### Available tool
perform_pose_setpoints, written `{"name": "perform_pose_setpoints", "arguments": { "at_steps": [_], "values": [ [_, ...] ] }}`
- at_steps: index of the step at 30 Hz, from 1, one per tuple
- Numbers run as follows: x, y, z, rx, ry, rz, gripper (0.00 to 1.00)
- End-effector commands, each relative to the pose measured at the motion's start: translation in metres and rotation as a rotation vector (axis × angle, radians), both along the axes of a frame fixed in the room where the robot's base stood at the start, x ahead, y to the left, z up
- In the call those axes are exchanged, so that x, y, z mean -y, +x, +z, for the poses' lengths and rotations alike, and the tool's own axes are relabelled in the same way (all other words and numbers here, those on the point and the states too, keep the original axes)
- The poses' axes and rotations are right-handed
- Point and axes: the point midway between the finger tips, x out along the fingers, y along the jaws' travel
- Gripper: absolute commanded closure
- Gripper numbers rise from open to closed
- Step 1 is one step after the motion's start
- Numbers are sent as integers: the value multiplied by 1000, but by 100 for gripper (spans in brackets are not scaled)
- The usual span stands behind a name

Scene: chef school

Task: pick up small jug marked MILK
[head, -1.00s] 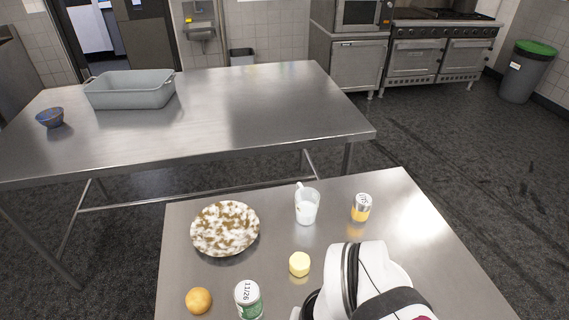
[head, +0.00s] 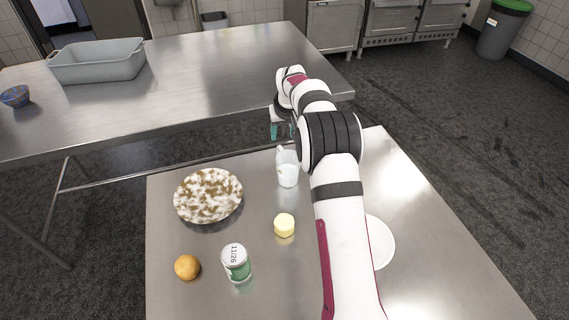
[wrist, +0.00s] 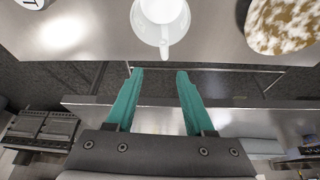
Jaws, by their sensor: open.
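A small white jug (head: 288,170) with a handle stands upright on the near steel table, close to its far edge. I cannot read a word on it. In the wrist view the white jug (wrist: 158,14) is cut off at the top edge, with its handle towards my fingers. My gripper (head: 283,131) is above and just beyond the jug, by the table's far edge. In the wrist view my gripper (wrist: 160,74) has its two teal fingers apart with nothing between them. The fingers do not touch the jug. My arm covers the area right of the jug.
A speckled plate (head: 208,196), a yellow cylinder (head: 284,226), a can marked 11/26 (head: 236,264), a round orange-brown item (head: 187,267) and a white dish (head: 380,243) share the near table. A larger table holds a grey bin (head: 98,64) and a blue bowl (head: 15,97).

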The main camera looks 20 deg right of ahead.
Motion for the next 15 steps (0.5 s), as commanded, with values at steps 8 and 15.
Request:
{"name": "perform_pose_setpoints", "arguments": {
  "at_steps": [8,15],
  "values": [
    [-4,16,-42,-2,0,0,47],
    [-5,29,-71,1,0,0,47]
  ]
}}
